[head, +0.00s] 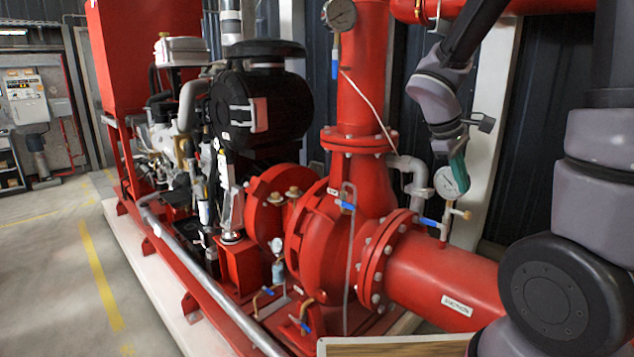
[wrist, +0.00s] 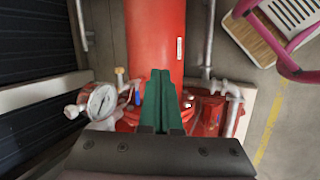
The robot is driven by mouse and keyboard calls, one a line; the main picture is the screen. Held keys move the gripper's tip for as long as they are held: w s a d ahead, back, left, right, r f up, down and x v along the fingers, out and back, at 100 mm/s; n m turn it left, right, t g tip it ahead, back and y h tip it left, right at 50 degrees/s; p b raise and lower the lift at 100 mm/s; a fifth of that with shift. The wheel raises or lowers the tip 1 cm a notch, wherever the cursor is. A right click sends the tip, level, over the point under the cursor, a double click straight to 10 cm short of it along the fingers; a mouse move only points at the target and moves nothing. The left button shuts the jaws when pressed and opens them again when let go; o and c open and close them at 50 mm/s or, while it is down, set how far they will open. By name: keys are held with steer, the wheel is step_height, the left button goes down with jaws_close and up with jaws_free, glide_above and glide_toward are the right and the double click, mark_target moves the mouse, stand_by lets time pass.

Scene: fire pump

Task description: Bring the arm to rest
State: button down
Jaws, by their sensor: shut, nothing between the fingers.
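My arm shows at the right of the head view, bent over the large red pipe. My gripper (head: 459,174) has green fingers and points down beside a round pressure gauge (head: 451,181) with a white dial. In the wrist view my gripper (wrist: 160,80) is shut, its green fingers together with nothing between them. The same gauge shows to the left of the fingers in the wrist view (wrist: 101,102). The red pipe (wrist: 155,35) lies beyond the fingertips. I cannot tell whether the fingers touch anything.
A red pump (head: 325,235) with flanges and blue-handled valves (head: 430,222) fills the middle. A black engine (head: 258,100) stands behind it. Grey floor with a yellow line (head: 100,275) is clear at the left. A chair with a pink frame (wrist: 285,55) stands at the wrist view's upper right.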

steer(key=s+a+r+m+t+y, duration=0.3)
steer(key=s+r+m, duration=0.2)
steer(key=r, duration=0.2)
steer(key=s+a+r+m+t+y, duration=0.2)
steer(key=s+a+r+m+y, duration=0.2)
steer(key=s+r+m, duration=0.2)
step_height(320, 180, up, 2)
steer(key=shift+s+a+r+t, duration=0.15)
steer(key=shift+s+a+t, duration=0.1)
steer(key=shift+t, duration=0.15)
stand_by(0.8)
